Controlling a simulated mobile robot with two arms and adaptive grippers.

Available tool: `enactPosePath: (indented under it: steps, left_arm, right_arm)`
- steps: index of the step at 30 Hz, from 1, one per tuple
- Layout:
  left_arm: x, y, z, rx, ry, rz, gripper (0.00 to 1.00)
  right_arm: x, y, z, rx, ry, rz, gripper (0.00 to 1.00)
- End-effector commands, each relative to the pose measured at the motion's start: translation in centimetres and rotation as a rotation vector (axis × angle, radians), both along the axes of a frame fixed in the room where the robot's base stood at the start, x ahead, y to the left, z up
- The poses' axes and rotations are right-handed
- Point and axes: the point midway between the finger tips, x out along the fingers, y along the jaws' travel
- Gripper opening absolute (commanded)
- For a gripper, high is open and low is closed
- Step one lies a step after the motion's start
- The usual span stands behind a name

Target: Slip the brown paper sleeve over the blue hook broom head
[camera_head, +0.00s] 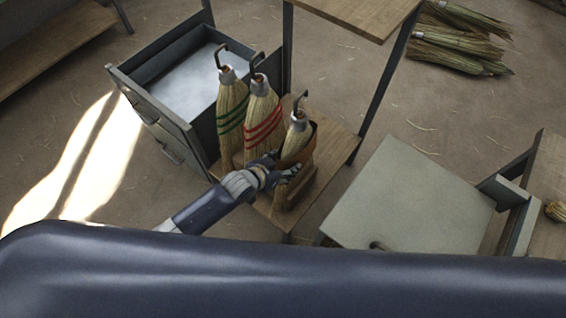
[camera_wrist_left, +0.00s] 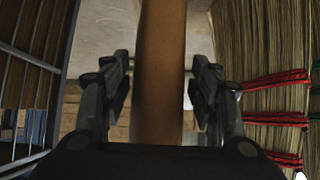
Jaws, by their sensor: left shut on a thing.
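Three straw broom heads with dark hooks stand on a wooden shelf in the head view. One has green bands (camera_head: 232,117), the middle one red bands (camera_head: 263,115). The right one, the hook broom head (camera_head: 298,127), shows no blue band; its lower part is behind the brown paper sleeve (camera_head: 309,148). The sleeve appears to sit around its straw, its top below the metal collar. My left gripper (camera_head: 284,170) is shut on the sleeve at its left side. In the left wrist view the sleeve (camera_wrist_left: 159,70) stands upright between both fingers. My right gripper is not in view.
The red-banded broom stands close on the right in the left wrist view (camera_wrist_left: 272,90). An open grey drawer (camera_head: 165,70) is at the left, a pale grey panel (camera_head: 410,200) at the right. Straw bundles (camera_head: 460,40) lie on the floor behind.

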Motion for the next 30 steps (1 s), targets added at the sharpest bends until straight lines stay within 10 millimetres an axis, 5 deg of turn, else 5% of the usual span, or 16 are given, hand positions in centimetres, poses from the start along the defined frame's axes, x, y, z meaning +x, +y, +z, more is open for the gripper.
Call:
enactPosePath:
  steps: [19,30]
  left_arm:
    - [0.0,0.0,-3.4,0.0,0.0,0.0,0.4]
    - [0.0,0.0,-3.8,0.001,0.0,-0.001,0.4]
  right_arm:
    - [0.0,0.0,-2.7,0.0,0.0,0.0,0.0]
    - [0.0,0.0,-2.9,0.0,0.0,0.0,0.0]
